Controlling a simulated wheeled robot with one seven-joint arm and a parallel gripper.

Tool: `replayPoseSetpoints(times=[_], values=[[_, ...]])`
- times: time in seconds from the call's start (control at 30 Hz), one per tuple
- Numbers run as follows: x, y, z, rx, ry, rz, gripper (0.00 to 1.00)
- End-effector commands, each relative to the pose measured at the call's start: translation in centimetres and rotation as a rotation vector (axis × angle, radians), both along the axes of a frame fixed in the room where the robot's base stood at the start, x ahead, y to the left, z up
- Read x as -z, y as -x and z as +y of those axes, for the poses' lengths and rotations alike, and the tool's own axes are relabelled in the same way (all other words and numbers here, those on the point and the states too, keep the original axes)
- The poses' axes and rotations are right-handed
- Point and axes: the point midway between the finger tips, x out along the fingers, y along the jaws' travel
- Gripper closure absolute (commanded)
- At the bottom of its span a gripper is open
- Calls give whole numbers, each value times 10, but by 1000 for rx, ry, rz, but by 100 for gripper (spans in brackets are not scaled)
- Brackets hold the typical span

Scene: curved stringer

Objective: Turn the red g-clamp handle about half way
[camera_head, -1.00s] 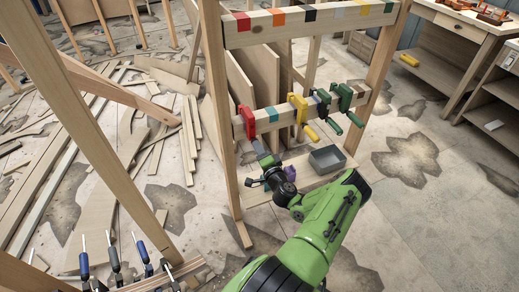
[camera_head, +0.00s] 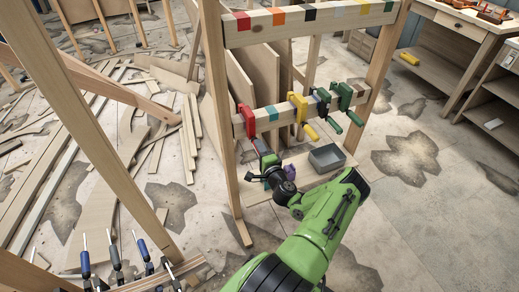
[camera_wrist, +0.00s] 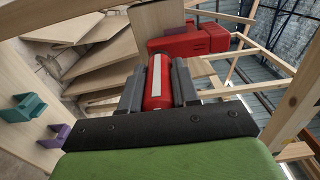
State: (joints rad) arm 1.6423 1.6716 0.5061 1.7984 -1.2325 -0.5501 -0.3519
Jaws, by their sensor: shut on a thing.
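The red g-clamp (camera_head: 247,122) is fixed on the left part of the wooden rack's middle beam, and its body also shows in the wrist view (camera_wrist: 195,40). Its red handle (camera_wrist: 158,88) has a pale stripe and hangs down toward my gripper. My gripper (camera_head: 263,149) is below the clamp. In the wrist view its dark fingers (camera_wrist: 159,82) lie on both sides of the handle and are shut on it. The fingers hide the handle's sides.
A yellow clamp (camera_head: 299,107) and green clamps (camera_head: 342,97) sit farther right on the beam. A wooden post (camera_head: 218,110) stands close on the left.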

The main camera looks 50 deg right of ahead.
Motion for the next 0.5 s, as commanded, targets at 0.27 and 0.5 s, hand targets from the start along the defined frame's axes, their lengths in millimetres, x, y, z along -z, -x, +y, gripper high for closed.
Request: replayPoseSetpoints(times=[0.27, 0.5], values=[[0, 0, 0, 0, 0, 1, 44], [0, 1, 0, 0, 0, 1, 44]])
